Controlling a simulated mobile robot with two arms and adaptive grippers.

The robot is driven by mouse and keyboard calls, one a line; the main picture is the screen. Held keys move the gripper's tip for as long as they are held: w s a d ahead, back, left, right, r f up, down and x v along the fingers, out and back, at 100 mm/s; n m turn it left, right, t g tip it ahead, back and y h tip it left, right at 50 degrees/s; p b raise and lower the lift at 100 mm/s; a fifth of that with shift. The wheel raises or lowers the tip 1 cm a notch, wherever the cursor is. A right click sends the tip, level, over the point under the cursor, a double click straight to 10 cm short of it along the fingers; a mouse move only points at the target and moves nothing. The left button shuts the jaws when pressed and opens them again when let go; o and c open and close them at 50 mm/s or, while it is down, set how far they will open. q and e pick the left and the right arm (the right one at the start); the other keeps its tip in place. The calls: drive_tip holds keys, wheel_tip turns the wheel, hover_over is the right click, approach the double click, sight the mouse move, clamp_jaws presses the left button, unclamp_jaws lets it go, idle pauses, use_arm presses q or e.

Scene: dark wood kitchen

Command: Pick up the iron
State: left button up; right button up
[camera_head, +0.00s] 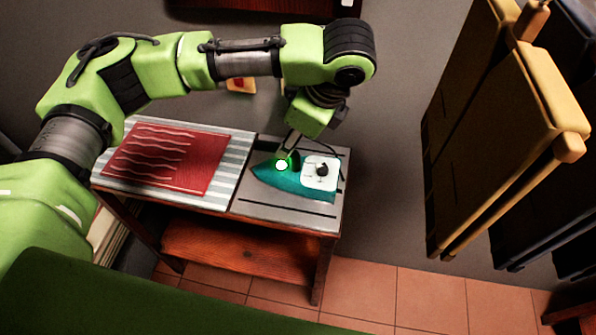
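The teal iron (303,188) with a white top lies on the grey right part of a small wooden table. Its pointed end is to the left. My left arm reaches in from the left and bends down over the table. My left gripper (288,153) points down at the iron, overlapping its upper edge in the picture. A bright green glowing spot shows at its fingertips. I cannot tell whether the fingers touch the iron or how far apart they are. My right gripper is not in view.
A folded red cloth (170,160) with wavy lines lies on the striped left part of the table (237,206). A lower wooden shelf (235,252) is below. Yellow wooden folded furniture (500,120) hangs at the right. The tiled floor (430,300) is clear at front right.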

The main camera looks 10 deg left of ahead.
sight(292, 163)
use_arm(q)
drive_tip(key=shift+x, duration=1)
drive_tip(key=x, duration=0.3)
drive_tip(key=shift+a+f+p, duration=0.2)
drive_tip(key=shift+f+p, duration=0.05)
drive_tip(key=shift+p, duration=0.15)
drive_tip(key=shift+w+f, duration=0.1)
drive_tip(key=shift+f, duration=0.05)
clamp_jaws()
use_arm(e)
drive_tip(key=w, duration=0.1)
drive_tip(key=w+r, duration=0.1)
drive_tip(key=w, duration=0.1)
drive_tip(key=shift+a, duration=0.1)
